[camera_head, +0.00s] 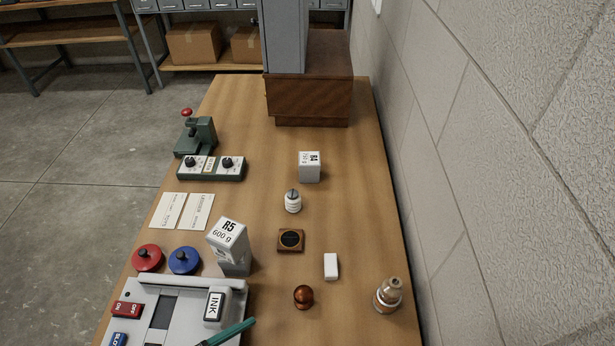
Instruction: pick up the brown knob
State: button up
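The brown knob (303,296) is a glossy, rounded reddish-brown piece on the wooden table, low in the head view and right of centre on the tabletop. It stands clear, with bare wood around it. A white block (331,266) lies just behind it to the right, apart from it. My gripper is not seen in this view.
The grey device (172,303) with a teal-handled tool (230,332) is at the left front. A grey R5 box (229,247) stands behind it. A dark-topped wooden square (290,240) lies behind the knob. A metal-and-amber piece (388,295) stands near the right edge, beside the wall (455,180).

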aim_at(297, 303)
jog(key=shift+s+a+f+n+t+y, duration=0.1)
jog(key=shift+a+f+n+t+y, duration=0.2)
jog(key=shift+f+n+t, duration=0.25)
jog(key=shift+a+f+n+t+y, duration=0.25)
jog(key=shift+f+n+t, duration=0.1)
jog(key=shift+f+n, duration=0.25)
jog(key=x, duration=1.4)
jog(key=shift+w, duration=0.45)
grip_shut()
